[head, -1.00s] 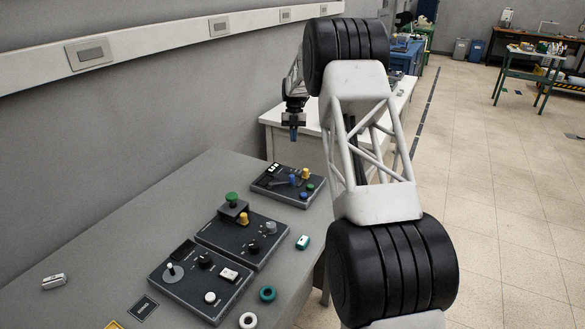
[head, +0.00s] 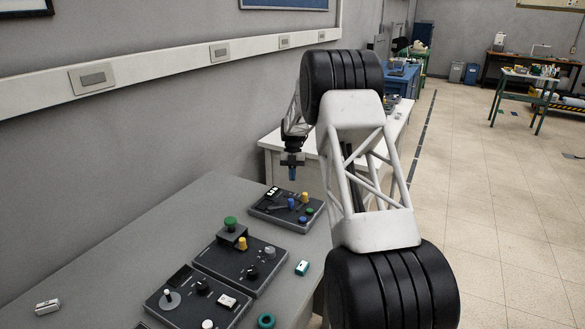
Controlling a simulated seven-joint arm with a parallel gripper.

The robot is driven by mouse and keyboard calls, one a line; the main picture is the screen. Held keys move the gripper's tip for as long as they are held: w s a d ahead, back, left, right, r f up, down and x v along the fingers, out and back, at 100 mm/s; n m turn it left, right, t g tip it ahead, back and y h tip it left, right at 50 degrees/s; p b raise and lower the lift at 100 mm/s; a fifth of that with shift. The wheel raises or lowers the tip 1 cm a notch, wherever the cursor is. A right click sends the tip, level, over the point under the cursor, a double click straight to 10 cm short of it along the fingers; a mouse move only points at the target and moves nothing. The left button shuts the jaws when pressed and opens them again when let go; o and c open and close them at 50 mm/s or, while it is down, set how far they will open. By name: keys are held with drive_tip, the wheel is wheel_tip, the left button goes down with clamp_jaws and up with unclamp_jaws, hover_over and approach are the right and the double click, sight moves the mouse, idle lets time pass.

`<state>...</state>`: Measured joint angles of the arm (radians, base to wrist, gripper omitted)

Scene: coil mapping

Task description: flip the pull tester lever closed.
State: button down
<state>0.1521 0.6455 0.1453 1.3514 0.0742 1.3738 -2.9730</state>
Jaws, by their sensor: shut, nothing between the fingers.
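The middle panel (head: 222,262) carries a green mushroom button and a yellow knob. The near panel (head: 185,313) has a small white-tipped stick (head: 168,296) standing upright on a round base. My gripper (head: 292,175) points down with blue fingertips, shut and empty, above the far edge of the far panel and apart from it.
The grey bench (head: 110,255) runs along the wall, clear on its left part except for a small white-grey block (head: 47,306). A teal-and-white piece (head: 302,268) and a teal ring (head: 266,320) lie near its right edge. A white table (head: 272,160) stands behind.

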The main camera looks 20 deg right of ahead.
drive_tip(key=x, duration=0.4)
drive_tip(key=shift+f, duration=0.15)
drive_tip(key=s, duration=0.1)
drive_tip(key=s+a, duration=0.1)
drive_tip(key=shift+s, duration=0.35)
drive_tip(key=shift+s+a, duration=0.15)
drive_tip(key=shift+s, duration=0.45)
drive_tip(key=shift+s+m, duration=0.2)
drive_tip(key=shift+m, duration=0.4)
